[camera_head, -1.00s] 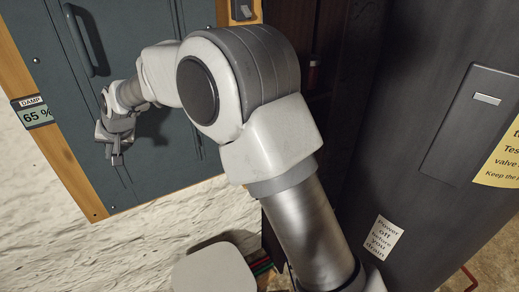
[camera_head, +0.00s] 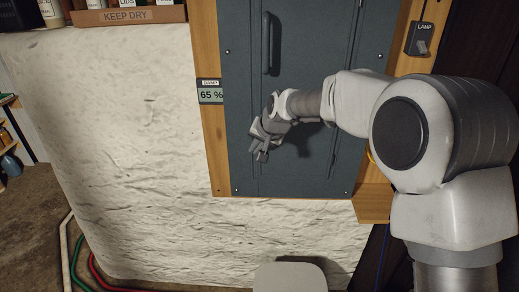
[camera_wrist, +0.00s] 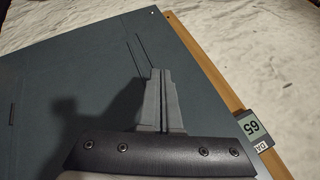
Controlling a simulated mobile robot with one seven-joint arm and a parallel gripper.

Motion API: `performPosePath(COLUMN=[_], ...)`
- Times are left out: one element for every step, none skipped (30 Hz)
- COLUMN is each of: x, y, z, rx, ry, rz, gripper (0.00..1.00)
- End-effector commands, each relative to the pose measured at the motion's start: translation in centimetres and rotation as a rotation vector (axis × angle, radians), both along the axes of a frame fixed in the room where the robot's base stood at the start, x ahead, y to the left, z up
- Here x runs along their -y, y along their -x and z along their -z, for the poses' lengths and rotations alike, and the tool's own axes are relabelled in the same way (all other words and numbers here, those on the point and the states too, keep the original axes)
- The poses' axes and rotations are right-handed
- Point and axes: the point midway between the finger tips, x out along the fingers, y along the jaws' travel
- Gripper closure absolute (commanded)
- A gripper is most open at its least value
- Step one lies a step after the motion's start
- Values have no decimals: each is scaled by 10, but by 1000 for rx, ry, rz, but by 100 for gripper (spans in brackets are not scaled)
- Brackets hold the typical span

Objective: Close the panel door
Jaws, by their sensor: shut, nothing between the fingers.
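The panel door (camera_head: 298,176) is a blue-grey metal door with a vertical bar handle (camera_head: 267,44) near its upper left. It stands along a wooden frame on the wall; I cannot tell whether it is fully flush. My gripper (camera_head: 260,154) is shut and empty, in front of the door's lower left part, below the handle. In the wrist view the closed fingers (camera_wrist: 157,88) lie over the door's grey face (camera_wrist: 85,60), beside its edge. I cannot tell whether they touch it. My arm covers part of the door's right side.
A damp display (camera_head: 211,94) reading 65 % sits on the left frame strip (camera_head: 207,45). A lamp switch (camera_head: 421,42) is on the right strip. A "KEEP DRY" shelf (camera_head: 128,16) holds jars at upper left. A pale rounded surface (camera_head: 290,278) stands below. Hoses lie at lower left.

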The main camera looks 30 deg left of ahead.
Motion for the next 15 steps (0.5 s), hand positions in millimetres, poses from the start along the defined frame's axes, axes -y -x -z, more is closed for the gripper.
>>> performPosePath(x=[1,2,2,1,-2,-4,-4,-6,-7,-7,-9,-10,-10,-11,-12], y=[0,0,0,3,9,16,20,24,29,33,36,41,44,46,50], z=[1,1,0,-4,-12,-21,-26,-32,-39,-44,-49,-55,-60,-63,-67], rx=[1,1,0,3,7,7,6,7,6,7,6,4,4,4,3], ry=[0,0,-1,-2,-4,-4,-4,-4,-2,-2,-2,-2,-2,-2,-2], rz=[0,0,1,-1,-4,-5,-4,-5,-4,-3,-4,-4,-3,-2,-2], gripper=[100,100,100,100,100,100,100,100,100,100,100,100,100,100,100])
